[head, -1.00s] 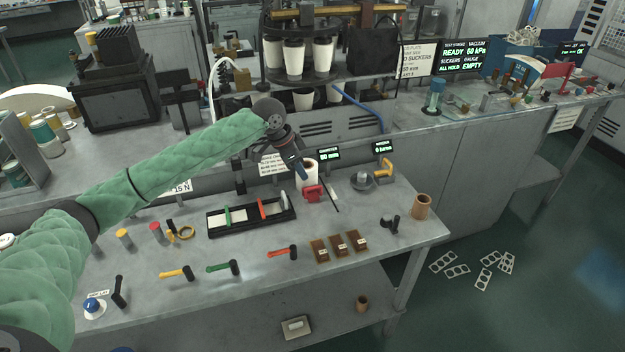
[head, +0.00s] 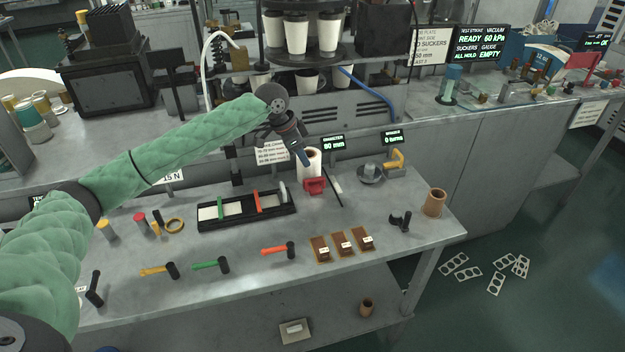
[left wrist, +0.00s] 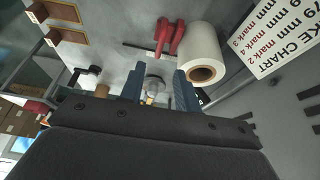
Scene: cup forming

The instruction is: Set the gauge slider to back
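A red gauge-like piece (head: 314,186) sits on the bench in front of a white cylinder (head: 311,162), under a display reading 80 mm. I cannot tell for certain which part is the slider. A thin dark and white bar (head: 333,186) lies just to its right. My left gripper (head: 304,157) is above the bench by the white cylinder. In the left wrist view its two blue-grey fingers (left wrist: 158,88) are apart with nothing held between them. That view also shows the red piece (left wrist: 168,35) and the white cylinder (left wrist: 202,58) beyond the fingers. My right gripper is out of view.
A black tray (head: 246,210) with coloured dividers lies left of the red piece. A grey dish-like part (head: 370,174) and a yellow-handled device (head: 395,163) stand to its right. Several hammer-like tools and three brown blocks (head: 342,244) lie in front. A chart card (head: 272,152) stands behind.

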